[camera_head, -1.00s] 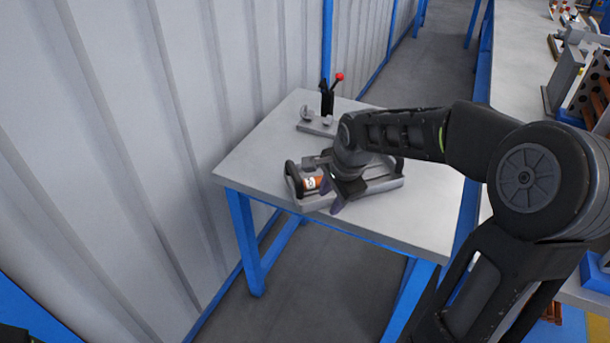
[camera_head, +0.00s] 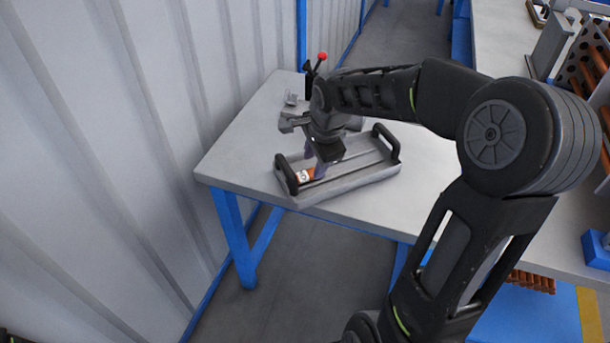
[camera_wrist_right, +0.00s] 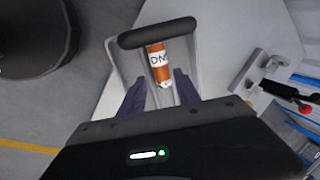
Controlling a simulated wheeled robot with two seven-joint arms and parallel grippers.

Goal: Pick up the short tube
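The short tube is an orange-copper cylinder (camera_head: 304,174) with a white label, lying in the left end of a grey tray (camera_head: 350,186) with black handles. In the right wrist view the tube (camera_wrist_right: 157,62) shows its label with dark letters, close to one black handle (camera_wrist_right: 150,33). My right gripper (camera_head: 317,168) points down over the tray beside the tube. In the right wrist view its two dark purple fingers (camera_wrist_right: 160,80) are apart, with the tube's near end in line with the gap between them. Contact with the tube is not visible. My left gripper is not seen.
The tray sits on a light table (camera_head: 238,158) with blue legs, next to a corrugated wall (camera_head: 130,130). Behind my right gripper stands a clamp with a red knob (camera_head: 322,56). Another bench with racks (camera_head: 590,60) is at the right.

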